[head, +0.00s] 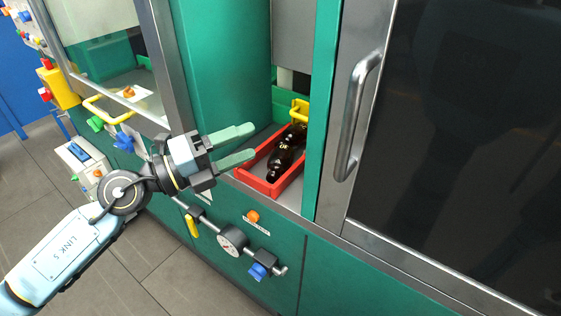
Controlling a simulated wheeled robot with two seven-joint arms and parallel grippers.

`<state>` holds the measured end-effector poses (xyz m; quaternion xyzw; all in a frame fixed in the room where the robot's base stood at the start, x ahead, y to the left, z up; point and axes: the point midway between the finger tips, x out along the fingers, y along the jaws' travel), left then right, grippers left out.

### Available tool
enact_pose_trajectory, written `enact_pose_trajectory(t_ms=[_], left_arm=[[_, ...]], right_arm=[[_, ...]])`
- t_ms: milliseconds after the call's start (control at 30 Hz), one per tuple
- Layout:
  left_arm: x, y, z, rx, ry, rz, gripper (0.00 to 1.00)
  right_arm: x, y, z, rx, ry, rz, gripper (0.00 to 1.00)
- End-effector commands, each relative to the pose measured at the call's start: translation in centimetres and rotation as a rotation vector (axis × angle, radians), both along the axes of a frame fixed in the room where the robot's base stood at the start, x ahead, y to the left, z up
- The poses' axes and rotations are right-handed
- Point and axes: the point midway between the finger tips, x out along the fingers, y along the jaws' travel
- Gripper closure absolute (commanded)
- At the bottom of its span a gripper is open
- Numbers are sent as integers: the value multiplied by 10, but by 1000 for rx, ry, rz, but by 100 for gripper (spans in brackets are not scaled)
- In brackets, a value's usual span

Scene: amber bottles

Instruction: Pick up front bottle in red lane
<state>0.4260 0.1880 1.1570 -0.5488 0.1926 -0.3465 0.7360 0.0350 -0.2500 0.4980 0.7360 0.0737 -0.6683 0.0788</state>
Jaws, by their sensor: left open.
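The red lane (256,184) is a red tray with low walls on a ledge inside the green cabinet opening. The fingertips are just left of the lane and appear apart from the bottles. My right gripper is not in view.
A yellow bracket (300,110) is at the lane's back end. The green post (322,110) and steel door handle (357,115) stand close on the right. A pressure gauge (231,241) and valves project below the ledge. A glass-fronted compartment is at left.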

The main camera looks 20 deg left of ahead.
Motion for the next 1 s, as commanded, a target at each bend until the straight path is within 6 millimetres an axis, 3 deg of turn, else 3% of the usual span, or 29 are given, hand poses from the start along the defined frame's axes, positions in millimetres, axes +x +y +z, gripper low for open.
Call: enact_pose_trajectory(t_ms=[100, 200, 333, 467, 800, 1000], left_arm=[[-3, 4, -15, 360, -18, -65, 39], [0, 20, -27, 590, 0, -61, 39], [4, 41, -36, 771, 29, -31, 39], [10, 48, -41, 835, 42, -13, 39], [50, 15, -70, 835, 42, -13, 39], [61, 6, -80, 838, 43, -13, 39]], right_arm=[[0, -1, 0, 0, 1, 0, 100], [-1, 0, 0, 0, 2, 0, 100], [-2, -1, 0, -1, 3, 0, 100], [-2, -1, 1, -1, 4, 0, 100], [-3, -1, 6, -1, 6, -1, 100], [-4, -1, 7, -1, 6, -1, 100]])
